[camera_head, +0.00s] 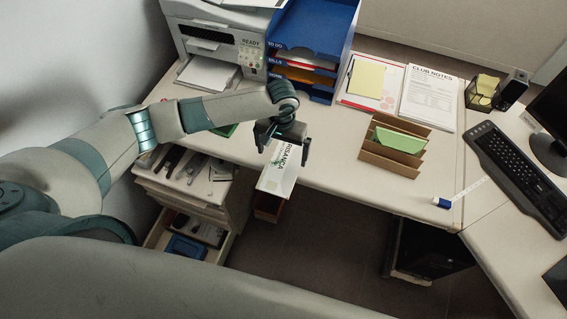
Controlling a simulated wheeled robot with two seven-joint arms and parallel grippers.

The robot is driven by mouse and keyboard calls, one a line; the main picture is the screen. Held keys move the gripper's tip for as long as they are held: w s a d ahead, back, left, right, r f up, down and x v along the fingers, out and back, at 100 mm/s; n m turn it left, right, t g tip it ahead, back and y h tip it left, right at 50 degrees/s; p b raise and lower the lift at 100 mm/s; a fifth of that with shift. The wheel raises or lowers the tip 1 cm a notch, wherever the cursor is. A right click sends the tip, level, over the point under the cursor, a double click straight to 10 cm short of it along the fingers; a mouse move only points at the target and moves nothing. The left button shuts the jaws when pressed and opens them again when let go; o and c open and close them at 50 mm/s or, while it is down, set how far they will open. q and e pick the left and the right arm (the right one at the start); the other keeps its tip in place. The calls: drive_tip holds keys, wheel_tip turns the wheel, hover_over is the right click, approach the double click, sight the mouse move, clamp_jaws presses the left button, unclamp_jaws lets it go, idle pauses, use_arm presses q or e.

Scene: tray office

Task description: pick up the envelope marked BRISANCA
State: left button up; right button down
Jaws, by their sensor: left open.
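The envelope marked BRISANCA (276,182) is white with dark lettering and a green mark. My right gripper is not in view.
A blue tray stack (307,32) and a printer (222,36) stand behind. A wooden sorter (391,158) holding a green envelope (398,140) is to the right. A drawer unit (187,180) stands open below left. A blue marker (441,203) lies near the desk's front edge.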

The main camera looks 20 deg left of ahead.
sight(283, 164)
use_arm(q)
drive_tip(key=shift+f, duration=0.15)
drive_tip(key=shift+w+f+p, duration=0.15)
drive_tip(key=shift+f+p, duration=0.35)
drive_tip(key=shift+f, duration=0.1)
wheel_tip(283, 164, down, 3)
drive_tip(key=shift+w+d+r+p, duration=0.1)
drive_tip(key=shift+d+p, duration=0.05)
drive_tip(key=shift+p, duration=0.3)
drive_tip(key=shift+f, duration=0.5)
drive_tip(key=c, duration=0.9)
